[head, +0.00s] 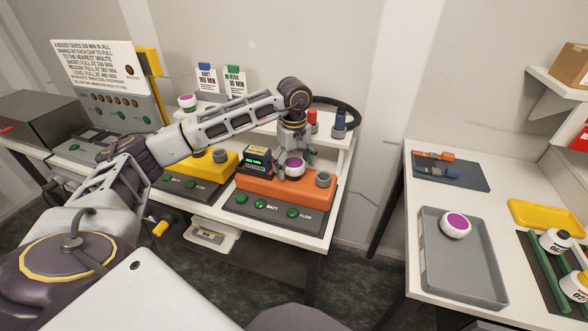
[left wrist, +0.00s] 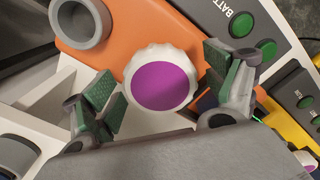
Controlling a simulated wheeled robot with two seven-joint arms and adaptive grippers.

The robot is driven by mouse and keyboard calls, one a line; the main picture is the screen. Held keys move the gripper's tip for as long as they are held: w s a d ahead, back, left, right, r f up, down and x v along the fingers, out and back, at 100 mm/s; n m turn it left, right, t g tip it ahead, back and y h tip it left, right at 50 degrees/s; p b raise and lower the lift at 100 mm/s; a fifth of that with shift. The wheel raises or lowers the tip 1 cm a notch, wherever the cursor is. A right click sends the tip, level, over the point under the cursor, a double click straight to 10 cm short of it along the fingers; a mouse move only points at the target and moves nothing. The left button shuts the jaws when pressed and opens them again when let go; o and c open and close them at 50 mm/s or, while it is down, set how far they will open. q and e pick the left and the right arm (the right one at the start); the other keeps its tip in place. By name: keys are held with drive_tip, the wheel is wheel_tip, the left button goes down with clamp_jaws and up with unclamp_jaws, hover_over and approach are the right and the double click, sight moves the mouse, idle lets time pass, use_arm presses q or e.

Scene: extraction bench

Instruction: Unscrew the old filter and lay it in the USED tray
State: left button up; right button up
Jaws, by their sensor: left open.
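A white, ribbed filter with a purple top (head: 295,167) sits on the orange unit (head: 262,189), beside an open grey port (head: 323,179). My left gripper (head: 295,159) is over this filter, pointing down and open. In the left wrist view the filter (left wrist: 161,80) lies between the two green-padded fingers, with a gap visible on the left side; contact on the right side is hard to tell. A grey tray (head: 435,283) on the right table holds another purple-topped white filter (head: 456,223). No USED label is readable on it. My right gripper is not in view.
A yellow unit (head: 207,164) stands left of the orange one. Another purple-topped filter (head: 187,101) is on the back shelf. The right table also holds a dark mat with tools (head: 461,176), a yellow tray (head: 545,215) and white bottles (head: 555,241). A floor gap separates the tables.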

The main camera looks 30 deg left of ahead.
use_arm(q)
drive_tip(key=shift+m, duration=0.5)
drive_tip(key=shift+m+b, duration=0.45)
drive_tip(key=shift+m, duration=0.95)
drive_tip(key=shift+m+b, duration=0.35)
drive_tip(key=shift+m, duration=1.05)
drive_tip(key=shift+m+b, duration=0.3)
drive_tip(key=shift+m, duration=1.8)
drive_tip(key=shift+m+b, duration=0.5)
drive_tip(key=shift+m, duration=1.4)
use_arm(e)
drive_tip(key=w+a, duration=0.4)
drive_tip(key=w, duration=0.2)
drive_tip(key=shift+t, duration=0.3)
use_arm(q)
drive_tip(key=shift+c, duration=0.3)
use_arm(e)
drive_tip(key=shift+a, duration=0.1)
